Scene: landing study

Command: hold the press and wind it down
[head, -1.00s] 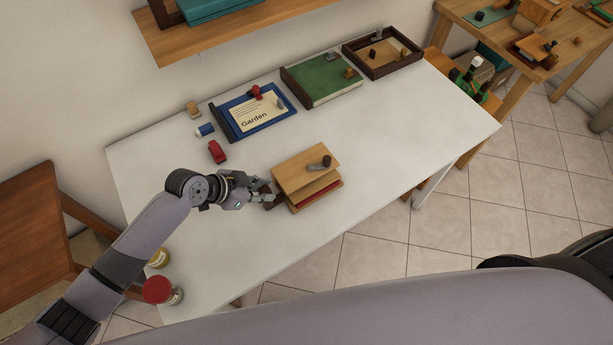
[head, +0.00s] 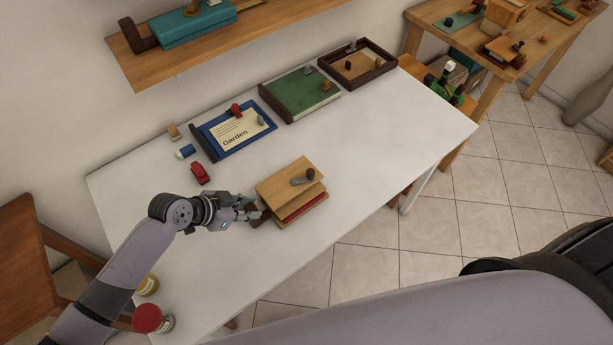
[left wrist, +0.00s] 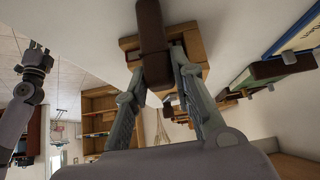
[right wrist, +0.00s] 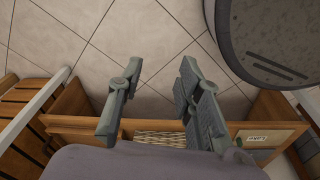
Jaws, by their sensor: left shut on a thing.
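The wooden press (head: 279,188) stands on the white table, with two light boards and a red layer between them. A crank with a dark knob (head: 309,174) sits on its top board. My left gripper (head: 254,213) is at the press's left side, shut on its dark brown handle (left wrist: 151,35). In the left wrist view the handle lies between the fingers, with the press's wood behind it. My right gripper (right wrist: 158,85) is open and empty above the floor in the right wrist view; the press is not in that view.
The white table (head: 350,150) holds a red stapler-like thing (head: 200,173), a blue "Garden" board (head: 205,143), a green board (head: 300,93) and a dark-rimmed tray (head: 385,76) behind the press. Jars, one red-lidded (head: 147,318), stand at the near left. The table right of the press is clear.

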